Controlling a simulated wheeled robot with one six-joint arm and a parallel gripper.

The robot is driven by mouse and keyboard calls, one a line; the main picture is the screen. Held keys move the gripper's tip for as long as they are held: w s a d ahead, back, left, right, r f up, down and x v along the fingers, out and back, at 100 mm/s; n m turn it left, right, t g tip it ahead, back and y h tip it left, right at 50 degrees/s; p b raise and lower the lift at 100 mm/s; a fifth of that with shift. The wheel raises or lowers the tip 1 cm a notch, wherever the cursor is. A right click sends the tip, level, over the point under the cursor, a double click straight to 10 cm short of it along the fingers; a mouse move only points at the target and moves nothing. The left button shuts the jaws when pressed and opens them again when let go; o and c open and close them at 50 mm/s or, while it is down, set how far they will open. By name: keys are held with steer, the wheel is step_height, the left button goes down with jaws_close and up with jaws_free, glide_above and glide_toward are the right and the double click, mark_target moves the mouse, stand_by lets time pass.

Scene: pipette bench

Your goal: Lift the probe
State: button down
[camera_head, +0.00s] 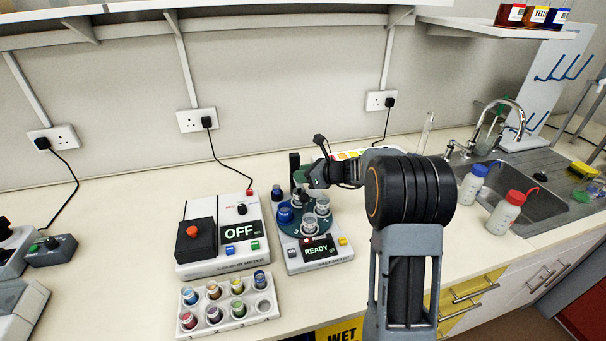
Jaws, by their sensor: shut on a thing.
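The sampler (324,262) stands in the middle of the bench, with a READY display at its front. Its round turntable (285,229) carries several vessels, one with a blue cap. A black upright post (294,165) rises at its back. My gripper (305,183) is over the back of the turntable, close to the post, and is shut on the probe. The probe is small here and mostly hidden by my gripper, so I cannot tell its height above the vessels.
A colour meter (196,262) showing OFF stands left of the sampler. A white rack (251,316) of several coloured vials lies in front. Blue-capped (471,187) and red-capped bottles (503,215) stand by the sink (540,205) at right.

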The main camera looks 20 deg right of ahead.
step_height(320, 180, up, 6)
steer(key=p, duration=0.3)
steer(key=shift+f, duration=0.1)
steer(key=c, duration=0.9)
jaws_free()
steer(key=b+v, duration=0.1)
steer(key=v, duration=1.3)
steer(key=shift+w+a, duration=0.1)
